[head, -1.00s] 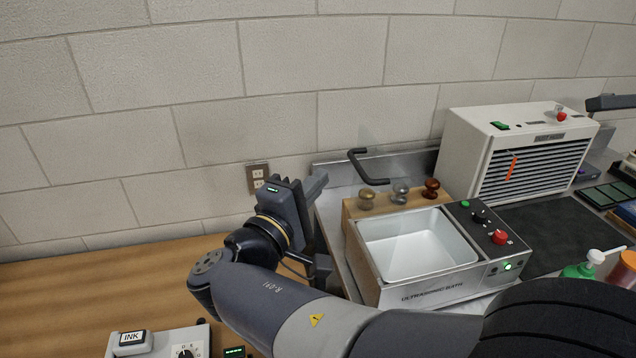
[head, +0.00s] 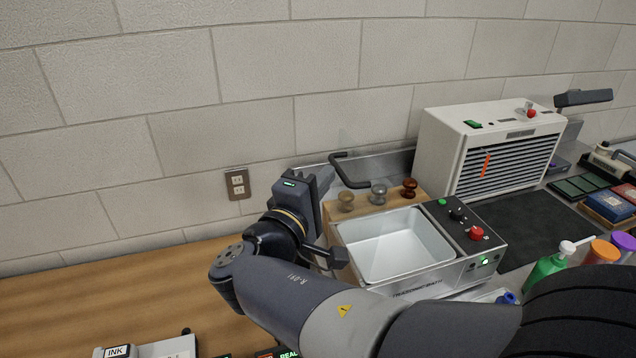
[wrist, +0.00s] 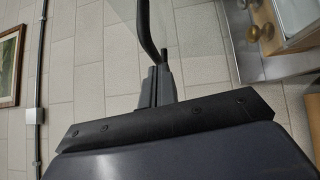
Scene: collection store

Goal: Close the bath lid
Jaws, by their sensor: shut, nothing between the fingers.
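The ultrasonic bath (head: 470,268) is a steel box with an open, empty-looking white basin. Its lid seems to be a clear panel standing raised behind the basin, so faint that its edges are hard to tell. A black bent handle (head: 347,172) stands out there; it also shows at the top of the wrist view (wrist: 146,32). My gripper (head: 324,182) is at the bath's back left, just left of the handle. In the wrist view my fingers (wrist: 156,84) are shut and empty, close to the handle's end; I cannot tell whether they touch it.
Several knobs on a wooden block (head: 425,200) stand behind the basin. A white vented unit (head: 440,150) is at back right, with a dark mat (head: 535,228) before it. Bottles (head: 546,270) stand at right. The wooden bench (head: 120,290) at left has clear room. A wall socket (head: 237,184) is behind.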

